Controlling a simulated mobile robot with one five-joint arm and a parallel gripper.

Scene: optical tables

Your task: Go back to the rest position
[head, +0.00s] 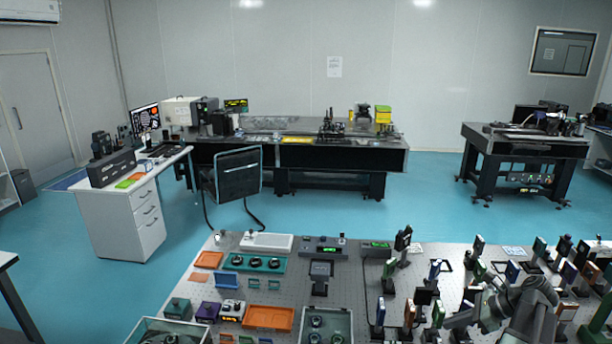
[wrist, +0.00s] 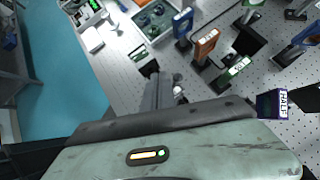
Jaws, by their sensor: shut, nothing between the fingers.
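My gripper (wrist: 160,82) shows in the wrist view with its grey fingers together and nothing between them. It points over the perforated optical table (wrist: 120,62), above or close to the optic mounts; the exact height is hard to tell. In the head view my arm (head: 515,303) reaches in at the lower right, over the crowded right part of the near optical table (head: 225,243). The fingertips cannot be made out clearly there.
Upright optic mounts (head: 404,238) crowd the table around my arm. In the wrist view an orange mount (wrist: 206,45) and a HALF-labelled mount (wrist: 272,103) stand near the gripper. A teal tray (head: 252,263) and orange tray (head: 268,317) lie left. Blue floor (head: 425,205) beyond is clear.

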